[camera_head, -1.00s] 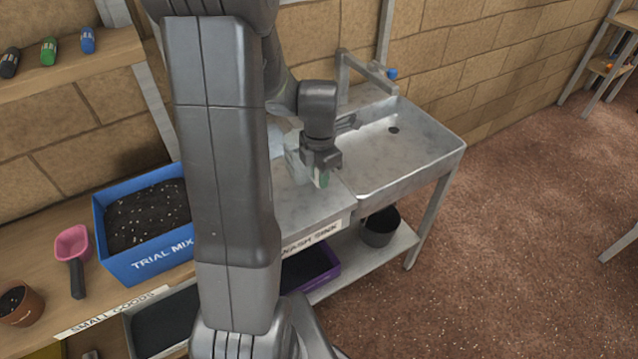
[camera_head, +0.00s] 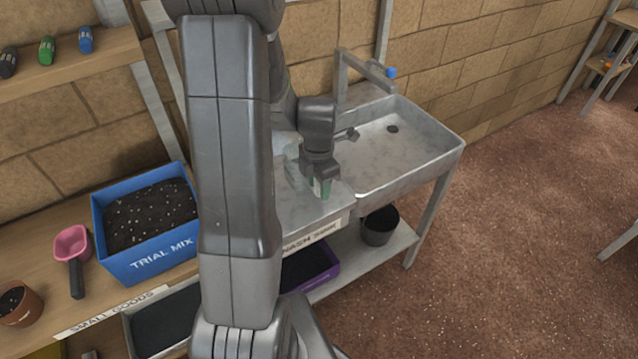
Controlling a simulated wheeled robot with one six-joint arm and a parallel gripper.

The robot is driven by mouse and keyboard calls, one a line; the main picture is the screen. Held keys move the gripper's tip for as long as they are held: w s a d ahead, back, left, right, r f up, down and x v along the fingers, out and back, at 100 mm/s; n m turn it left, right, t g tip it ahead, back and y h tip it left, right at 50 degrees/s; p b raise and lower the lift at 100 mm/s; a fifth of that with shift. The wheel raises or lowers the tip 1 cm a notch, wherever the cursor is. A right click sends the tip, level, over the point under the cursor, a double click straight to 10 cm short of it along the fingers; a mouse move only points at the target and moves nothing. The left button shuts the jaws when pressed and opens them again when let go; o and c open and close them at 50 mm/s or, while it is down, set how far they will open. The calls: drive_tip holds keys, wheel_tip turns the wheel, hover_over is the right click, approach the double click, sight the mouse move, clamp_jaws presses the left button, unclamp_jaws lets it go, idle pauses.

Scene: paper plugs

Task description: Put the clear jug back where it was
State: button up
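The clear jug (camera_head: 292,172) shows as a faint see-through shape over the flat drainer left of the sink basin, partly hidden behind my arm and gripper. A small green part (camera_head: 321,188), which looks like its handle, sits between my fingers. My gripper (camera_head: 320,178) points down over the drainer near the front edge and appears shut on this part. I cannot tell whether the jug's base touches the metal.
The sink basin (camera_head: 385,150) is empty, with a tap (camera_head: 365,68) behind it. A blue trial mix box (camera_head: 150,262), pink scoop (camera_head: 72,245) and brown pot (camera_head: 18,303) stand on the bench at left. A dark bucket (camera_head: 380,228) and purple tray (camera_head: 325,265) are below.

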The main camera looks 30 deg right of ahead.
wheel_tip(320, 180, up, 12)
drive_tip(key=shift+r, duration=0.2)
idle(0.4)
